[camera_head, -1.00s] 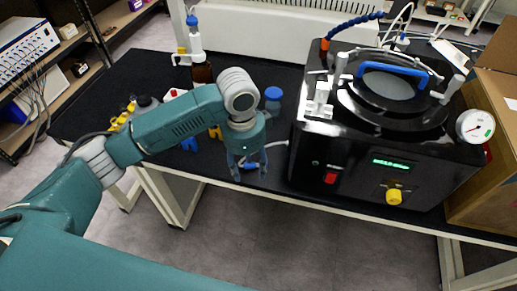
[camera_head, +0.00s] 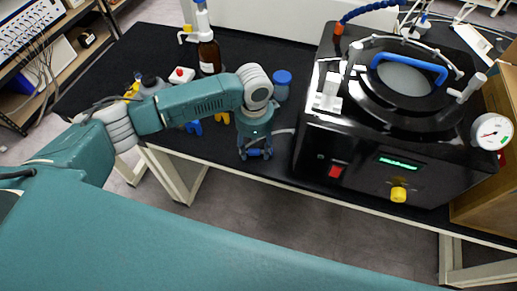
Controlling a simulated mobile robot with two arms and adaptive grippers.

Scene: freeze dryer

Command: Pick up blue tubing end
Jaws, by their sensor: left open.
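The blue tubing end (camera_head: 259,153) lies low near the front edge of the bench, in front of the freeze dryer. Its pale tubing (camera_head: 284,131) runs right toward the black freeze dryer (camera_head: 330,148). My left gripper (camera_head: 256,154) points down over the blue end, with its fingers on either side of it. The fingers are open, and whether they touch it cannot be told. The gripper body hides part of the tubing. My right gripper is not in view.
A blue-capped jar (camera_head: 282,86) stands close behind my left gripper. A brown bottle (camera_head: 209,55) stands further back. A blue clip-like object (camera_head: 193,127) lies left of the gripper. The freeze dryer closely bounds the right side.

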